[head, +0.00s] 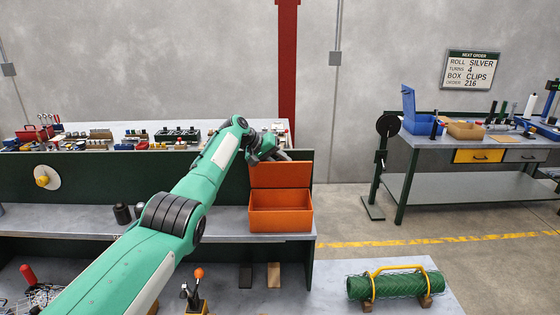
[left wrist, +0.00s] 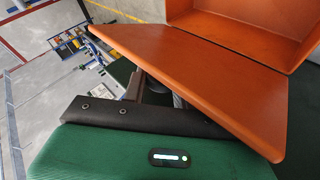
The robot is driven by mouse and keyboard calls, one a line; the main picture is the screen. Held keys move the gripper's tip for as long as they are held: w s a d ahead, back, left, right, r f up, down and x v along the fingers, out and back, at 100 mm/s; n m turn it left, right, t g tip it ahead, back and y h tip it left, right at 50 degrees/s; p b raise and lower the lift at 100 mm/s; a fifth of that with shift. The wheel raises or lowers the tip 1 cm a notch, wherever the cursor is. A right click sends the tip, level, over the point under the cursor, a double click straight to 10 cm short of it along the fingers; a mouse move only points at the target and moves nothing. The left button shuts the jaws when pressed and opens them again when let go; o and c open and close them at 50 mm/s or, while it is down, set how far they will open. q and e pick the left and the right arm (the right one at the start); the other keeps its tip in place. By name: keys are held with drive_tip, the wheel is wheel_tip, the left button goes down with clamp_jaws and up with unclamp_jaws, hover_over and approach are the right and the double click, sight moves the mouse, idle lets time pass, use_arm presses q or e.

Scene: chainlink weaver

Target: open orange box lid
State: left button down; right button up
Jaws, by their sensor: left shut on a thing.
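The orange box (head: 280,222) stands on the grey shelf at its right end. Its orange lid (head: 280,175) is raised, standing up along the box's back edge. My left gripper (head: 275,154) is at the lid's upper left edge and is shut on it. In the left wrist view the lid (left wrist: 205,80) spans the middle, with the open box (left wrist: 250,25) behind it. The fingers (left wrist: 146,86) of my left gripper are partly hidden under the lid's edge. My right gripper is not in view.
A dark green panel (head: 90,178) rises behind the shelf. A green mesh roll (head: 395,287) lies on the lower bench. A second table (head: 430,140) stands at the right, across open floor.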

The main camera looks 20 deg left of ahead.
use_arm(q)
drive_tip(key=shift+r, duration=0.1)
drive_tip(key=c, duration=1.1)
unclamp_jaws()
drive_tip(key=shift+w, duration=0.1)
drive_tip(key=shift+s+a+r+b, duration=0.25)
drive_tip(key=shift+a+b, duration=0.15)
drive_tip(key=b+v, duration=0.5)
drive_tip(key=v, duration=0.6)
drive_tip(key=shift+s+a+r, duration=0.2)
drive_tip(key=shift+r, duration=0.05)
drive_tip(key=shift+s+a+r, duration=0.2)
drive_tip(key=shift+r, duration=0.15)
drive_tip(key=shift+c, duration=0.3)
